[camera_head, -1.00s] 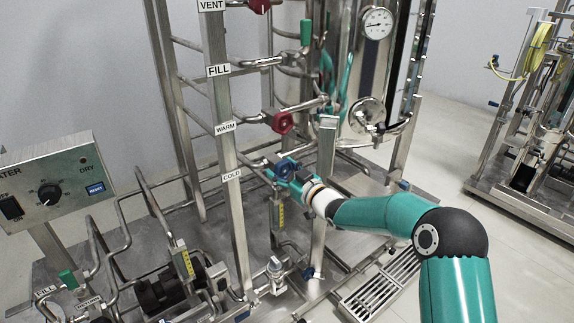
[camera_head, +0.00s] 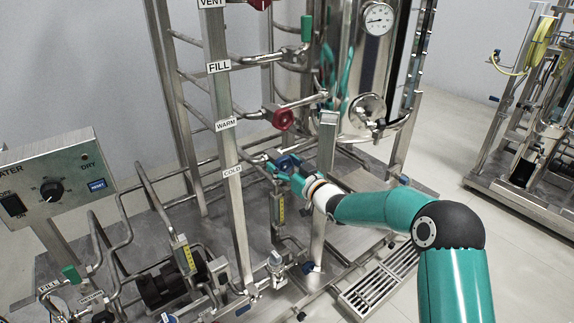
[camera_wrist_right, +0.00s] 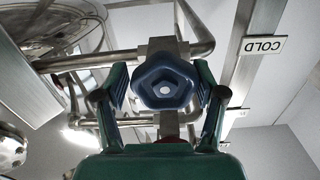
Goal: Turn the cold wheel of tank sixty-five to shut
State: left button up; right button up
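The COLD label (camera_head: 232,171) is on an upright post. Beside it, on the lowest branch pipe, is the blue cold wheel (camera_head: 284,163). My right gripper (camera_head: 288,171) is at this wheel, coming from the right. In the right wrist view the blue wheel (camera_wrist_right: 165,82) sits between the two fingers of my right gripper (camera_wrist_right: 161,90). The fingers are spread around it, with a small gap at the left finger; whether the right finger touches is hard to tell. No tank number is readable. My left gripper is not in view.
Above are the red WARM wheel (camera_head: 283,118), the green FILL handle (camera_head: 306,28) and a steel tank (camera_head: 358,75) with a gauge. A steel post (camera_head: 324,180) stands close to my right forearm. A heater control box (camera_head: 50,185) is at the left. Open floor lies right.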

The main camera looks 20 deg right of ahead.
jog(key=shift+o, duration=0.9)
jog(key=shift+a, duration=0.1)
jog(key=shift+s, duration=0.1)
jog(key=shift+s+f, duration=0.1)
jog(key=shift+s, duration=0.15)
jog(key=v, duration=1.1)
jog(key=shift+s, duration=0.2)
